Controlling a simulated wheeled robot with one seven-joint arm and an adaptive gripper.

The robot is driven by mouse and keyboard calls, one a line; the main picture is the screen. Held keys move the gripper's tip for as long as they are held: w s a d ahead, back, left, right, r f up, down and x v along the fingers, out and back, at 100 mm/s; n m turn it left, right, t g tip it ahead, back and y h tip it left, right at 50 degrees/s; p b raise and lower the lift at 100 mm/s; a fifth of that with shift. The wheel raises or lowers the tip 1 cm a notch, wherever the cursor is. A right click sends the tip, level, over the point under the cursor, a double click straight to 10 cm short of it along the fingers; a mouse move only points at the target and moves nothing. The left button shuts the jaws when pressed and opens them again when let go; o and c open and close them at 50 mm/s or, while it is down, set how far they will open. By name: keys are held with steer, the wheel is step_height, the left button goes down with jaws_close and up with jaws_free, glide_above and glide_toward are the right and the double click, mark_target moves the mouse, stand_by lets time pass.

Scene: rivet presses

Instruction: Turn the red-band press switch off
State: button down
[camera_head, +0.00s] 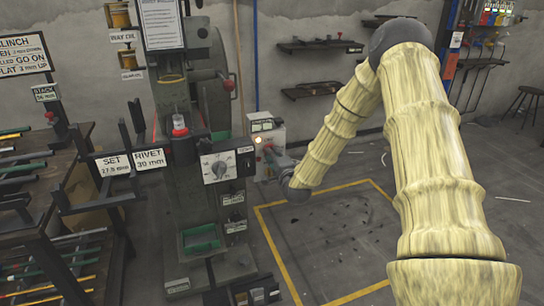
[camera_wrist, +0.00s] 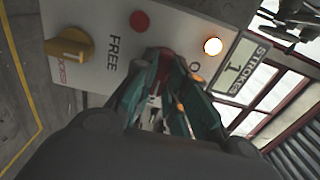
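A STROKES 1 plate (camera_wrist: 240,67) is at the panel's right. A dial plate (camera_head: 218,168) is on the press front. A rack of rods (camera_head: 30,190) stands at the left.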

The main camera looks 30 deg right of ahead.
steer(key=shift+a, duration=0.1)
steer(key=shift+n, duration=0.4)
steer(key=n+p, duration=0.4)
steer(key=n, duration=1.2)
steer(key=shift+n, duration=0.4)
steer(key=shift+r, duration=0.1)
steer(key=c, duration=1.4)
jaws_free()
steer(key=shift+c, duration=0.2)
